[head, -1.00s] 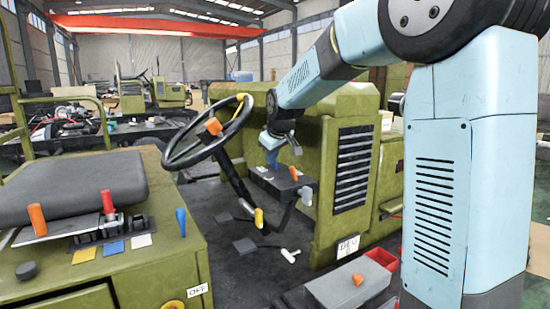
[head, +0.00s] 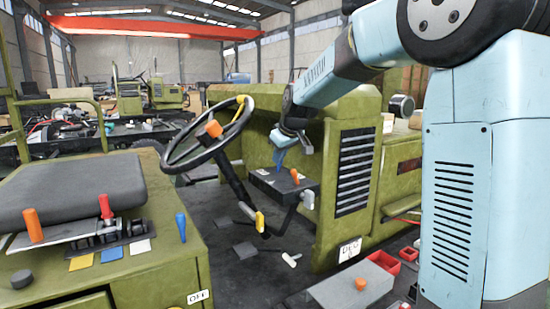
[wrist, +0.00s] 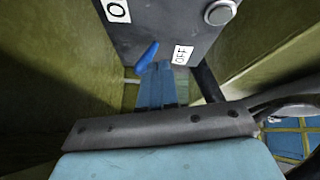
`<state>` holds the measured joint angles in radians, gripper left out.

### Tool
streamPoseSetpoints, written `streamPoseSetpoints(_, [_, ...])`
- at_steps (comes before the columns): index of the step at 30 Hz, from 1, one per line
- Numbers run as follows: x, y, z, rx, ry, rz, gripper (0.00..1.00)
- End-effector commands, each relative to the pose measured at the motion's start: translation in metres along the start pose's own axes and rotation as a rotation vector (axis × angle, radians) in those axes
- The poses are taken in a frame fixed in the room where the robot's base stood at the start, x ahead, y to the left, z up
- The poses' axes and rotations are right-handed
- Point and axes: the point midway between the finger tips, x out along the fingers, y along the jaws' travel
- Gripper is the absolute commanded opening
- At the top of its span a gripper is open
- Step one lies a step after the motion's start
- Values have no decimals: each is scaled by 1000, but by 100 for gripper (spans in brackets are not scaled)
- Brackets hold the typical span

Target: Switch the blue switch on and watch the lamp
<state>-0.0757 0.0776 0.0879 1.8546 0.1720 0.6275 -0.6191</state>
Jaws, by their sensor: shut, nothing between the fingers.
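The blue switch (wrist: 148,55) shows in the wrist view as a small tilted lever on a dark box (wrist: 165,25). A white label marked OFF (wrist: 183,55) is to its right, and a label showing an O (wrist: 117,10) is at upper left. A round grey disc with a pale rim (wrist: 219,12), perhaps the lamp, shows no glow. My gripper (wrist: 160,70) has its blue fingers together, with the tips just below and right of the lever; I cannot tell if they touch. In the head view my gripper (head: 279,166) is over the dark box (head: 285,188), and the switch is not distinguishable.
An orange knob (head: 294,176) is at the box's right. The steering wheel (head: 208,134) stands left of my gripper, and a green louvred panel (head: 345,195) stands right. Another blue lever (head: 181,227) is on the seat console.

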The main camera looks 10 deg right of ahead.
Motion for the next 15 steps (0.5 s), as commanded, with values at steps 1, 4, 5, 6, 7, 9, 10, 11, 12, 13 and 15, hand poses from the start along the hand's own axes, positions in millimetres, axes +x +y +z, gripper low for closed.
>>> streamPoseSetpoints(1, [-1,0,-1,-1,0,0,0])
streamPoseSetpoints(4, [-3,0,-2,-1,0,0,0])
streamPoseSetpoints(5, [-4,0,-3,-1,0,0,0])
streamPoseSetpoints(6, [-6,1,-4,-1,0,0,0])
streamPoseSetpoints(7, [-7,1,-5,-1,0,0,0])
streamPoseSetpoints(9, [-9,1,-6,-2,1,0,0])
streamPoseSetpoints(10, [-10,2,-7,-2,1,0,0])
streamPoseSetpoints(11, [-11,2,-8,-2,1,0,0])
streamPoseSetpoints(12, [-12,2,-8,-2,1,0,0])
streamPoseSetpoints(13, [-12,2,-9,-2,1,0,0])
streamPoseSetpoints(15, [-13,2,-9,-2,0,0,0])
